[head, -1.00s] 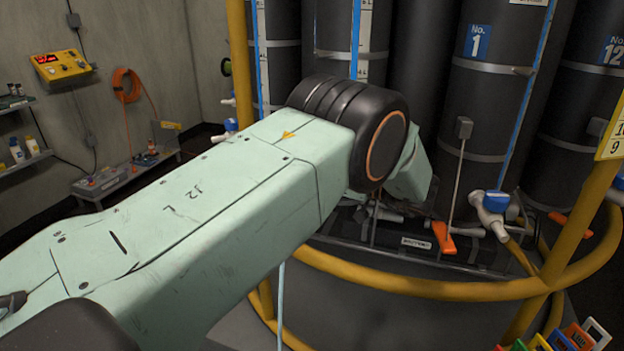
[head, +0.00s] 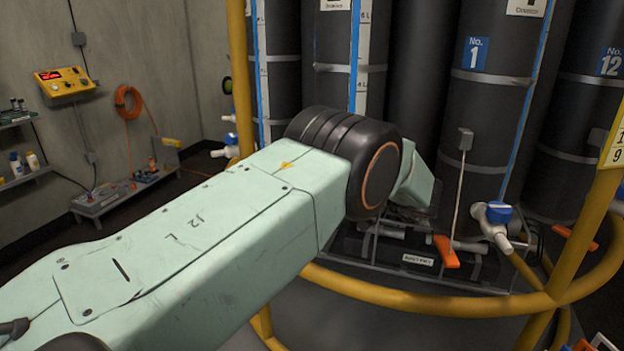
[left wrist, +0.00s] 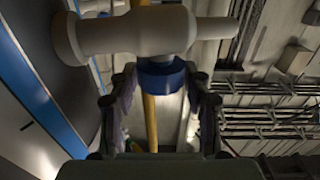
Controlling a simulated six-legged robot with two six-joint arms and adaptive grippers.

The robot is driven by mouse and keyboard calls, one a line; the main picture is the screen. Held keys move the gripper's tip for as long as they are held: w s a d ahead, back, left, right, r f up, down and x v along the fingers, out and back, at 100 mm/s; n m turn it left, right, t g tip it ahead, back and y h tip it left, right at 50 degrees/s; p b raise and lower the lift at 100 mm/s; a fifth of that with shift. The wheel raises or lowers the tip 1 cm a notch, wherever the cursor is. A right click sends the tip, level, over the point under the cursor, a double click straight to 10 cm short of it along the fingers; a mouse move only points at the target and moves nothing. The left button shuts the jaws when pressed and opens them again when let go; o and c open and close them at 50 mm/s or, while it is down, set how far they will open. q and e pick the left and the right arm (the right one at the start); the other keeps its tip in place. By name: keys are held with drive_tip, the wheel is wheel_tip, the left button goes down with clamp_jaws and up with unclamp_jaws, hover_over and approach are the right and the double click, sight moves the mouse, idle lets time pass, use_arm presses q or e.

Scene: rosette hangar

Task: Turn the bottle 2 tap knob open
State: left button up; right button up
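In the left wrist view, a blue tap knob (left wrist: 161,76) on a thick white valve body (left wrist: 140,32) lies between the fingertips of my left gripper (left wrist: 161,85). The fingers stand apart, one on each side of the knob. I cannot tell if they touch it. In the head view my left arm hides that gripper and the tap it is at. A black bottle (head: 335,40) stands behind the arm, left of bottle No. 1; its number does not show. My right gripper is in neither view.
Bottle No. 1 (head: 483,110) has its own blue-knobbed tap (head: 495,214). An orange lever (head: 446,251) sits left of that tap. A yellow rail (head: 430,299) curves in front of the bottles. A yellow control box (head: 62,81) hangs on the left wall.

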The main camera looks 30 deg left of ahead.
use_arm(q)
drive_tip(key=shift+o, duration=1.1)
drive_tip(key=shift+f, duration=0.1)
drive_tip(key=shift+f, duration=0.1)
drive_tip(key=w+d, duration=0.1)
drive_tip(key=d, duration=0.6)
drive_tip(key=shift+w, duration=0.15)
drive_tip(key=shift+d, duration=0.15)
